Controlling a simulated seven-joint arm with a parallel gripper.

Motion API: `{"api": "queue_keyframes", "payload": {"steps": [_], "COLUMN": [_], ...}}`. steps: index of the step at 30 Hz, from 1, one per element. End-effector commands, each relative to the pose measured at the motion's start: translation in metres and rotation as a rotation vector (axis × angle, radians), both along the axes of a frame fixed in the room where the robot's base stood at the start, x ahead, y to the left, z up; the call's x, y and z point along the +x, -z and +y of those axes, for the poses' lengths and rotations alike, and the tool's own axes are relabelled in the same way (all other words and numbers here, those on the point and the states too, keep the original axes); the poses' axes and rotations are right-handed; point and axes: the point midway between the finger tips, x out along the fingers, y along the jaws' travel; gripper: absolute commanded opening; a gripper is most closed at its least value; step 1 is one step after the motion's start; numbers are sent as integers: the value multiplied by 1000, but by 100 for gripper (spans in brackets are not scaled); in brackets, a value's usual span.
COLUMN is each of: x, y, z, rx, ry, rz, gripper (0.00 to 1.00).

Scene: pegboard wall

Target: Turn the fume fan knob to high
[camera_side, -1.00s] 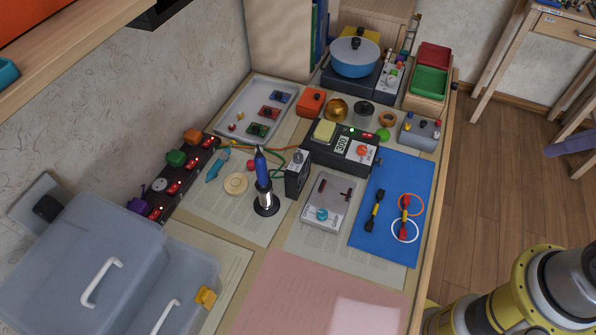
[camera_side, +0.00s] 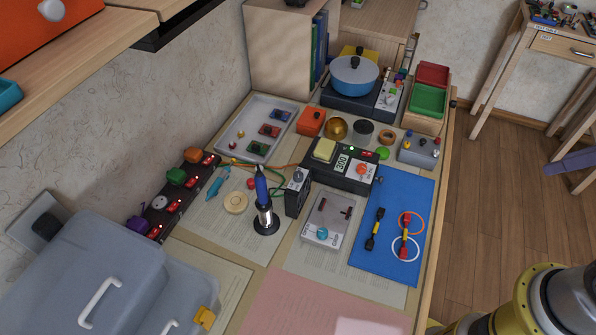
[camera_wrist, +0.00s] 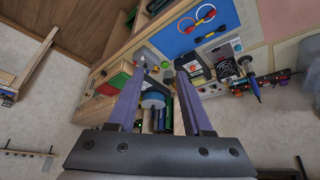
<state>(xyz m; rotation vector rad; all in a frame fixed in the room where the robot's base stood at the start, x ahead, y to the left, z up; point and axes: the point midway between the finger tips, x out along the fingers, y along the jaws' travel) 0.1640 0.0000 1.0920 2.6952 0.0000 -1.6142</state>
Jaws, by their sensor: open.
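A small black box (camera_side: 296,196), which looks like the fume fan, stands upright on the desk right of the blue soldering iron (camera_side: 261,187). A grey knob (camera_side: 298,175) sits at its top; its setting is too small to read. In the wrist view the box shows a round fan grille (camera_wrist: 226,70). My gripper (camera_wrist: 160,66) is open in the wrist view, with nothing between its two long fingers. The fan stands to the right of the fingers there, apart from them. My gripper is outside the side view.
A power supply (camera_side: 340,163) stands close behind and right of the fan. A grey panel (camera_side: 325,220) lies in front of it and a blue mat (camera_side: 395,225) to its right. A pot (camera_side: 355,75) stands at the back. The pink sheet (camera_side: 320,305) is clear.

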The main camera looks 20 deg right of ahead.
Motion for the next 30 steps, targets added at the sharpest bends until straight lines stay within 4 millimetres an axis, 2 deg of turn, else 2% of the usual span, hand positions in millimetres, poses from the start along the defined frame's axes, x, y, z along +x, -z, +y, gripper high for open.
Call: {"api": "queue_keyframes", "payload": {"steps": [4,8,11,14,18,22,26,30], "x": [0,-4,3,19,57,101,146,194], "y": [0,-2,-23,-49,-85,-108,-119,-117], "z": [0,2,7,14,31,52,76,106], "rx": [-18,-79,-141,-199,-271,-317,-342,-347], "ry": [-34,-171,-327,-504,-792,-1062,-1306,-1537], "rz": [2,18,-7,-14,-14,-15,-25,-42], "gripper": [56,56,56,56,56,56,56,56]}}
